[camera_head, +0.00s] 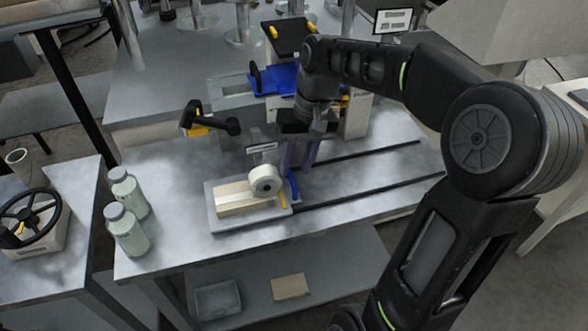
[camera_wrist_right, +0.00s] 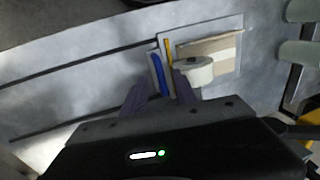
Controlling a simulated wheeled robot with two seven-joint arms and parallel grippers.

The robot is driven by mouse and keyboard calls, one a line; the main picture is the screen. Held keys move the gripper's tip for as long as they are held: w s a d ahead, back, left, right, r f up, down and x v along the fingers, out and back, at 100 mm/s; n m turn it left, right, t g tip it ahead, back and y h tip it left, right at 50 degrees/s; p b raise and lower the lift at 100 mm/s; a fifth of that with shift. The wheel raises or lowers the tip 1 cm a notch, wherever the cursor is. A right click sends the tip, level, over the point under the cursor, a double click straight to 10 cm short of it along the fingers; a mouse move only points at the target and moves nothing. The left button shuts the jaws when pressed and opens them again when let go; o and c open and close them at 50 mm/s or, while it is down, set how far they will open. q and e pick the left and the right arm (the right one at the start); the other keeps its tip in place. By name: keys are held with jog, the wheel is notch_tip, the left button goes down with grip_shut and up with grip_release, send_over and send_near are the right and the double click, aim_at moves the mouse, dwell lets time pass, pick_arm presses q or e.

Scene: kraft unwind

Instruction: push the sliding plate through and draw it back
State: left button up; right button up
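The sliding plate (camera_head: 213,214) is a flat grey tray at the left end of two dark rails on the bench. It carries a tan kraft block (camera_head: 240,198) and a white roll (camera_head: 265,180) at its right end. A blue upright handle (camera_head: 293,187) stands at that end beside a yellow strip. My right gripper (camera_head: 298,166) points down just behind and above the handle. In the right wrist view its two purple fingers are apart, with the blue handle (camera_wrist_right: 157,72) showing beyond and between the tips. Contact cannot be made out. My left gripper is not in view.
The rails (camera_head: 370,190) run right across clear bench. A black-and-yellow handle (camera_head: 212,121) and a blue fixture (camera_head: 275,80) stand behind. Two jars (camera_head: 128,230) stand at the left edge, near a black handwheel (camera_head: 30,218). A bin (camera_head: 217,299) sits on the lower shelf.

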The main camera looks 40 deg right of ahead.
jog(key=shift+a+f, duration=0.2)
jog(key=shift+f, duration=1)
grip_shut()
jog(key=shift+w, duration=0.1)
dwell(0.5)
